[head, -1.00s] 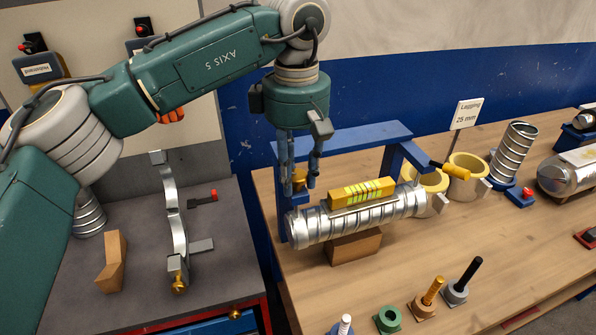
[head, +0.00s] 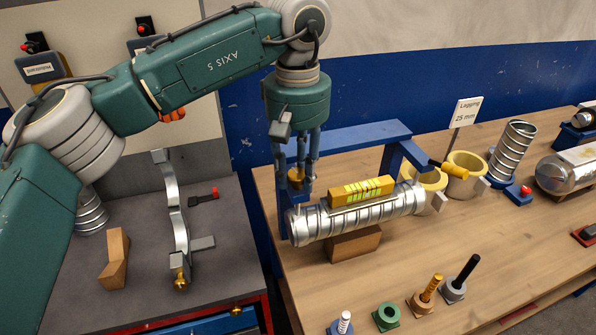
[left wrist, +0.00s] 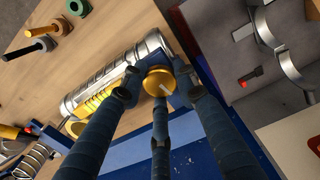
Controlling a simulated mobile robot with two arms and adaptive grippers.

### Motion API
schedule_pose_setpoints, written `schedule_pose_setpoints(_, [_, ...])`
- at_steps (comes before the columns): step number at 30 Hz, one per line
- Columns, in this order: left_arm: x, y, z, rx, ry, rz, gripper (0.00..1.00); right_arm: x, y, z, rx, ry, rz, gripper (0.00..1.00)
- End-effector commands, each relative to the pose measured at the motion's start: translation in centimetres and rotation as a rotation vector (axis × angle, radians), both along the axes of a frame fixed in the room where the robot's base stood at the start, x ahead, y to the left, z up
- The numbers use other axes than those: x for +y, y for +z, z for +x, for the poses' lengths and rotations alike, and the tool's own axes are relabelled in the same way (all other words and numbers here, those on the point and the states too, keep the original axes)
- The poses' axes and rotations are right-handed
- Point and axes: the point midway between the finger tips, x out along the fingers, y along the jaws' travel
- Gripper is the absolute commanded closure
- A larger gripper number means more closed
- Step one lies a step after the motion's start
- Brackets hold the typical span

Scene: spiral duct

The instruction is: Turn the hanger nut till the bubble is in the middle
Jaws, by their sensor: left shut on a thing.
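The spiral duct (head: 350,221) lies under a blue frame (head: 350,138), its left end near the frame's left post. A yellow level (head: 361,191) with bright green vials rests on top of it; the bubble is too small to place. The brass hanger nut (head: 295,175) is at the left end, above the duct. My left gripper (head: 298,183) points down and is shut on the nut. In the left wrist view the fingers close around the round brass nut (left wrist: 158,80), which has a pale line on its top. My right gripper is not in view.
A wooden block (head: 354,245) stands under the duct. Yellow lagging rings (head: 465,175) and an upright spiral duct piece (head: 513,150) stand to the right. Several bolts and nuts stand at the front. A grey bench (head: 140,262) with a metal strap (head: 176,215) is on the left.

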Motion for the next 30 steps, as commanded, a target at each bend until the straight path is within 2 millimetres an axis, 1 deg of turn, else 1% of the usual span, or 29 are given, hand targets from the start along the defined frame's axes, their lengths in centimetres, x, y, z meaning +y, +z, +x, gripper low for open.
schedule_pose_setpoints(1, [0.19, 0.59, 0.54, -0.018, 0.001, -0.003, 0.96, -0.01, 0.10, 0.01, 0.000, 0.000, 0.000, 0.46])
schedule_pose_setpoints(16, [0.12, 0.63, 0.57, -0.019, -0.014, -0.006, 0.96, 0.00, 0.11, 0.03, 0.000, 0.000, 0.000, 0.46])
schedule_pose_setpoints(17, [0.12, 0.63, 0.57, -0.019, -0.014, -0.006, 0.66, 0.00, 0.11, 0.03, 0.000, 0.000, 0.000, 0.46])
schedule_pose_setpoints(19, [0.09, 0.58, 0.53, -0.017, -0.014, -0.006, 0.52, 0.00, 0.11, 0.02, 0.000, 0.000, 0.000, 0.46])
schedule_pose_setpoints(20, [0.08, 0.54, 0.49, -0.016, -0.015, -0.006, 0.51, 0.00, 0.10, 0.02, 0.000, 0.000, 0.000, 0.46])
schedule_pose_setpoints(27, [0.03, 0.31, 0.29, -0.010, -0.019, -0.002, 0.51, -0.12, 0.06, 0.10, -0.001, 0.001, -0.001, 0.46])
schedule_pose_setpoints(30, [0.02, 0.69, 0.29, -0.010, -0.019, -0.002, 0.51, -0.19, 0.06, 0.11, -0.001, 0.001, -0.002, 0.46])
